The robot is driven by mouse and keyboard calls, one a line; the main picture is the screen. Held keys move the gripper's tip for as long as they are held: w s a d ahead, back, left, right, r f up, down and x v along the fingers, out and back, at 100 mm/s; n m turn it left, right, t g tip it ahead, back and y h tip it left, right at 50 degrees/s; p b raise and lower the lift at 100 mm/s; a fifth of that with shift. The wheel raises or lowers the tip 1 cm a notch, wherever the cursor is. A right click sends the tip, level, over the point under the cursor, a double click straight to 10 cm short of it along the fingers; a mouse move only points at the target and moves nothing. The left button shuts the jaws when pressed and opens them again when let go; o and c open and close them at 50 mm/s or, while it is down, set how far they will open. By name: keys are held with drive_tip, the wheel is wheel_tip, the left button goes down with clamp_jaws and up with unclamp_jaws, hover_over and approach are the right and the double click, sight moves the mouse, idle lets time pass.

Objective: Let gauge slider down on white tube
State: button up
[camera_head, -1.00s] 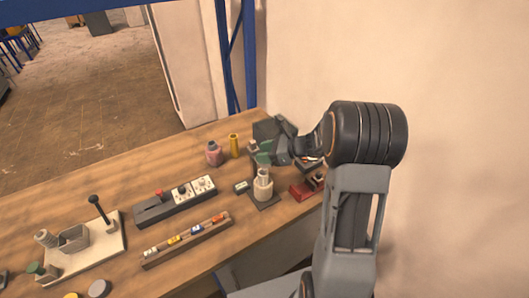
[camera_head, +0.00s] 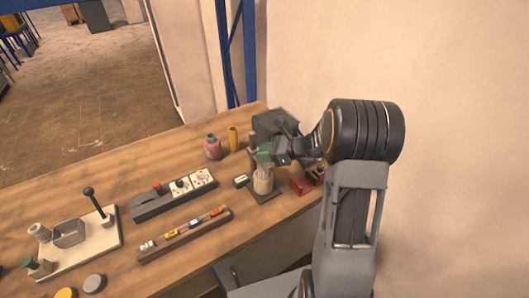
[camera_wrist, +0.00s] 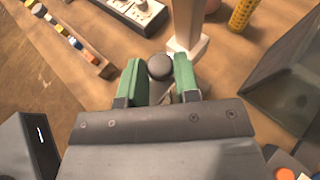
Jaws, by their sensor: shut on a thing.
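The white tube (camera_head: 263,184) stands upright on a dark base plate (camera_head: 267,196) near the right end of the bench. In the wrist view the gripper (camera_wrist: 160,78) is shut on a round dark knob (camera_wrist: 160,66), which appears to belong to the gauge slider. A pale upright post (camera_wrist: 187,25) rises just beyond the fingers. The slider's underside and the tube's top are hidden by the fingers, so I cannot tell whether they touch.
A pink bottle (camera_head: 212,147) and a yellow cylinder (camera_head: 233,138) stand behind to the left. A dark grey box (camera_head: 275,122) is behind; a red object (camera_head: 301,186) lies right. A rack (camera_head: 185,234) lies in front.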

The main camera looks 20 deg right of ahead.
drive_tip(key=o, duration=0.7)
drive_tip(key=b+v, duration=0.1)
drive_tip(key=v, duration=1.3)
drive_tip(key=shift+b, duration=0.35)
drive_tip(key=shift+a+r, duration=0.1)
